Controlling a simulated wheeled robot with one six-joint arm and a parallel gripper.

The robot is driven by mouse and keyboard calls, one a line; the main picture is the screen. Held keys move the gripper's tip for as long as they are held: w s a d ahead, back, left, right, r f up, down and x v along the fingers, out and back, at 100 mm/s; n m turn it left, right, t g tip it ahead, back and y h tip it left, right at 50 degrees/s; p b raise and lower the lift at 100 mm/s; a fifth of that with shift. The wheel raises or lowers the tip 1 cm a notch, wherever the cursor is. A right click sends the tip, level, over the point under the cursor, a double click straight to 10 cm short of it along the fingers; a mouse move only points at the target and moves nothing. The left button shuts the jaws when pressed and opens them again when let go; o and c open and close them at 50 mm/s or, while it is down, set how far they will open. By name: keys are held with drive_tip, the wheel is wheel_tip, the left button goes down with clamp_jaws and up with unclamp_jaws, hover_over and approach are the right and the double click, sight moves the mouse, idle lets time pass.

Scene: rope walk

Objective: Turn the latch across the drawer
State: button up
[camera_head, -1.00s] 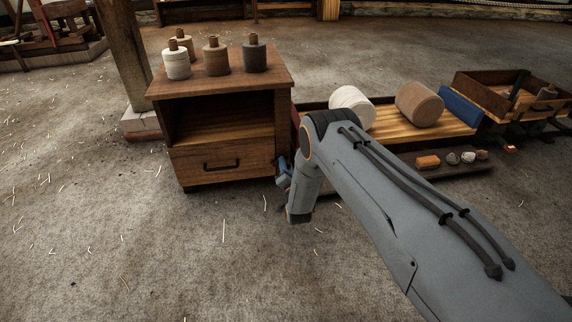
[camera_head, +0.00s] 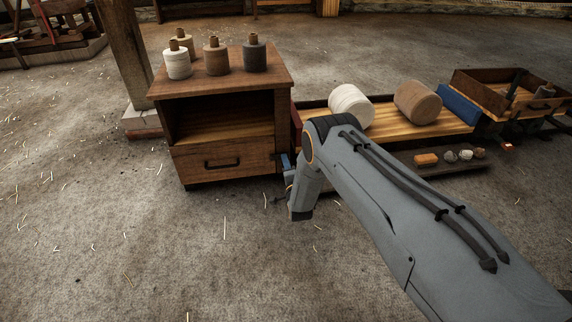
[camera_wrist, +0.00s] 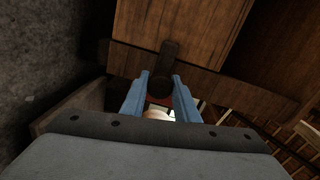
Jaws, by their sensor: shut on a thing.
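The wooden cabinet (camera_head: 276,125) has a shut drawer (camera_head: 190,165) with a dark handle (camera_head: 222,164) below an open shelf space. My gripper (camera_head: 286,162) is at the drawer's right edge, partly hidden by my own wrist. In the wrist view, the two blue fingers of my gripper (camera_wrist: 160,77) stand on both sides of a dark latch (camera_wrist: 170,50) and are shut on it. The latch is a short bar with a round end, and its bar reaches over the edge of a wooden panel (camera_wrist: 190,30). The latch is too small to make out in the head view.
Spools (camera_head: 216,60) stand on the cabinet top. To the right, a low wooden platform (camera_head: 384,128) carries two large rolls (camera_head: 418,102), with an open box (camera_head: 495,92) beyond. A post (camera_head: 124,55) stands at left. The front floor is clear apart from scattered fibres.

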drive_tip(key=shift+s+f, duration=0.1)
drive_tip(key=o, duration=1.1)
drive_tip(key=shift+c, duration=0.2)
drive_tip(key=p+v, duration=0.3)
drive_tip(key=v, duration=0.4)
drive_tip(key=shift+s+p, duration=0.3)
drive_tip(key=shift+s, duration=0.05)
drive_tip(key=shift+d, duration=0.15)
